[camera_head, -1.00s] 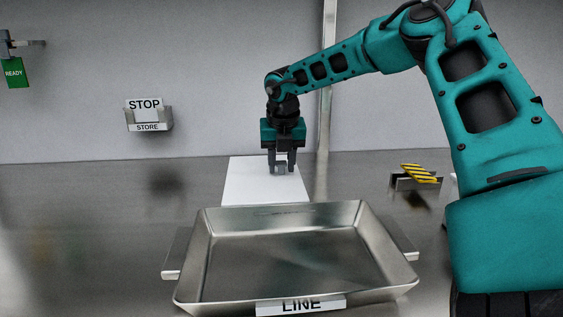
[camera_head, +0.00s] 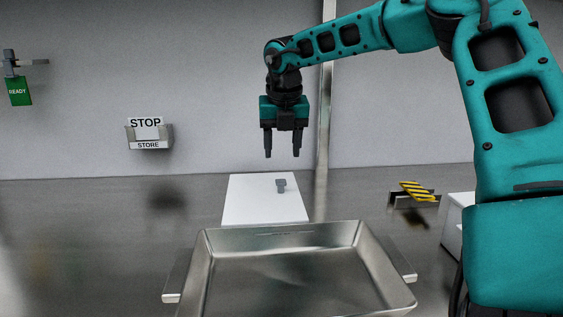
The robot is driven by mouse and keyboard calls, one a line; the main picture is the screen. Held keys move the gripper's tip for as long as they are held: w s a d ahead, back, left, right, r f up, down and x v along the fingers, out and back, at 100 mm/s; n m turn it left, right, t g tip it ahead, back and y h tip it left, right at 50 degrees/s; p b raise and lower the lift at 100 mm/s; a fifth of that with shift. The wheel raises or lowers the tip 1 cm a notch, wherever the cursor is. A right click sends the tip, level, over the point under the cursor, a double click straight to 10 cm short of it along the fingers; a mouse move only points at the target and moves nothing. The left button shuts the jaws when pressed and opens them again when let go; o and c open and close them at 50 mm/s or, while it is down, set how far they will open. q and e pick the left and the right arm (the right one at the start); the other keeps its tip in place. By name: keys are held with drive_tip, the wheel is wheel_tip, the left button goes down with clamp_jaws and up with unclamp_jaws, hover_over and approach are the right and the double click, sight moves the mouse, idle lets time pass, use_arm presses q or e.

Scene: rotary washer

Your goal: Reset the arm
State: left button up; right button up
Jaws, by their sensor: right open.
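My right arm (camera_head: 500,120) comes in from the right side. My right gripper (camera_head: 282,148) points down with its fingers apart and is empty. It hangs above the white plate (camera_head: 250,204), clear of it. A small grey piece (camera_head: 281,186) stands on the plate below the gripper, apart from the fingers. My left gripper does not show.
A metal tray (camera_head: 290,275) is at the front. A STOP card (camera_head: 146,124) sits in a STORE holder (camera_head: 149,144) on the wall. A green READY tag (camera_head: 19,91) hangs at left. A striped yellow-black piece (camera_head: 417,191) and a white box (camera_head: 452,230) are at right.

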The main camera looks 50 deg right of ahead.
drive_tip(key=shift+v, duration=1.15)
